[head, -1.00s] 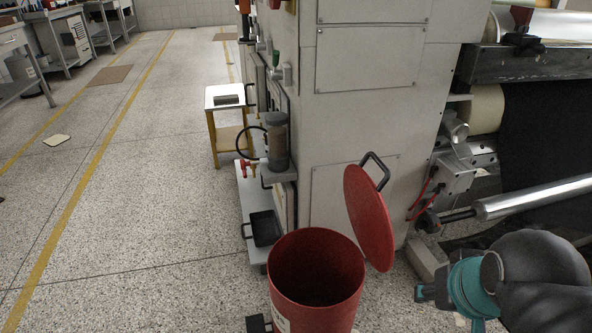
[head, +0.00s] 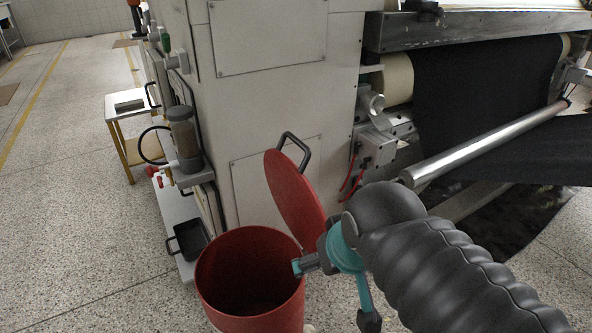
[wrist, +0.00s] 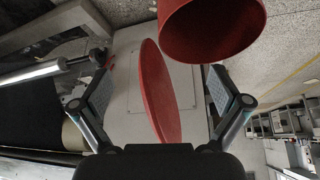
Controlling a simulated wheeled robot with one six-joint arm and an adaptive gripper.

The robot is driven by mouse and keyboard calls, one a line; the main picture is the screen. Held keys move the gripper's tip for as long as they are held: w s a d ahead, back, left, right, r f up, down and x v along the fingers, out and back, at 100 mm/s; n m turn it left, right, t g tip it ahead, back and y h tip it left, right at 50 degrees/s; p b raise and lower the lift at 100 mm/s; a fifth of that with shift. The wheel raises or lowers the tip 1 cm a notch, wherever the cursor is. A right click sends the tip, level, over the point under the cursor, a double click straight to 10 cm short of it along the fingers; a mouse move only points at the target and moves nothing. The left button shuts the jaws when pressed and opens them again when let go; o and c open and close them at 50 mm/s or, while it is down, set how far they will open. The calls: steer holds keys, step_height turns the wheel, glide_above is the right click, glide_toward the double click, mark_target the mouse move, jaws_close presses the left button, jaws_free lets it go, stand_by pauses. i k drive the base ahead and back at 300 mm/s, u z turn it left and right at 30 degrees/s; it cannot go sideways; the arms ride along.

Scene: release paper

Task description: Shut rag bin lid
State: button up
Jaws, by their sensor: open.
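The red rag bin (head: 250,283) stands on the floor with its mouth open, and it shows at the top of the wrist view (wrist: 212,28). Its round red lid (head: 291,193) stands raised and tilted at the bin's right rear side, with a dark handle (head: 297,147) on its outer face. My gripper (head: 312,266) is at the right of the bin, close to the lid's lower edge. In the wrist view the gripper (wrist: 158,85) is open, with the lid (wrist: 156,92) seen edge-on between the spread fingers. I cannot tell whether a finger touches the lid.
A large grey machine (head: 270,40) stands right behind the lid. A metal roller (head: 480,145) and black sheet (head: 480,85) are at the right. A black tray (head: 187,239) and a small table (head: 128,105) are at the left.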

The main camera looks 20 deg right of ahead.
mark_target(298, 205)
steer(key=k, duration=1.2)
steer(key=z, duration=0.85)
steer(key=i, duration=1.3)
steer(key=u, duration=0.3)
